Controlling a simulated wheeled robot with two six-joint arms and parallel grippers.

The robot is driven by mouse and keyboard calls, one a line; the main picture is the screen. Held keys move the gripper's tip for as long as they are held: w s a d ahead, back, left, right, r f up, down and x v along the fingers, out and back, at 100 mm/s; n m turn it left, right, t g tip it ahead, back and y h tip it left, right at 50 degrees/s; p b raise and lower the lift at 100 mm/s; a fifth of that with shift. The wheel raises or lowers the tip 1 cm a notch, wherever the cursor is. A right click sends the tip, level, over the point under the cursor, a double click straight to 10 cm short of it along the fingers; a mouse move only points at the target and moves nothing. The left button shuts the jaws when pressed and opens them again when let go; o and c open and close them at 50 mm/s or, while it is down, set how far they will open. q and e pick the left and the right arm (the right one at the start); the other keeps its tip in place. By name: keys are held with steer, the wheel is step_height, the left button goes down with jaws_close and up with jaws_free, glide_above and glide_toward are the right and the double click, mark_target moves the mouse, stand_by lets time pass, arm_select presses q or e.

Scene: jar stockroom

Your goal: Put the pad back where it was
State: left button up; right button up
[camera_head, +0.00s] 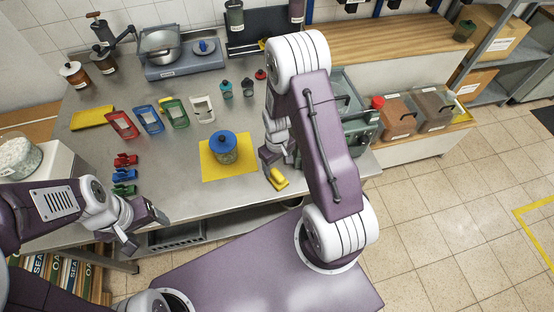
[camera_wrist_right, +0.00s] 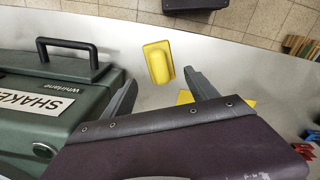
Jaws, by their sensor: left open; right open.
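A small yellow pad (camera_head: 279,180) with a raised block on a flat base lies on the steel table near its front edge. In the right wrist view the yellow pad (camera_wrist_right: 157,62) lies just beyond the gap between my fingers, apart from them. My right gripper (camera_head: 268,162) is open and empty, close above and beside the pad; its spread fingers show in the right wrist view (camera_wrist_right: 162,88). My left gripper (camera_head: 146,222) is at the table's front left edge, away from the pad, and holds nothing that I can see.
A blue-lidded jar (camera_head: 223,147) stands on a yellow mat (camera_head: 210,171) left of the pad. A green case (camera_wrist_right: 50,110) is close beside my right gripper. Red, green and blue clips (camera_head: 124,175) lie at the left. Another yellow sheet (camera_head: 92,117) lies further back.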

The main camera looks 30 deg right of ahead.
step_height(320, 180, up, 6)
steer(key=f, duration=0.1)
step_height(320, 180, up, 6)
steer(key=m, duration=0.1)
glide_above(277, 173)
steer(key=s+a, duration=0.3)
steer(key=s, duration=0.1)
steer(key=shift+m+t, duration=0.5)
steer(key=shift+t, duration=0.1)
steer(key=s, duration=0.1)
steer(key=s+a+r+b, duration=0.1)
steer(key=s, duration=0.1)
steer(key=s+a+r, duration=0.1)
steer(key=shift+s+r, duration=0.15)
steer(key=shift+s, duration=0.2)
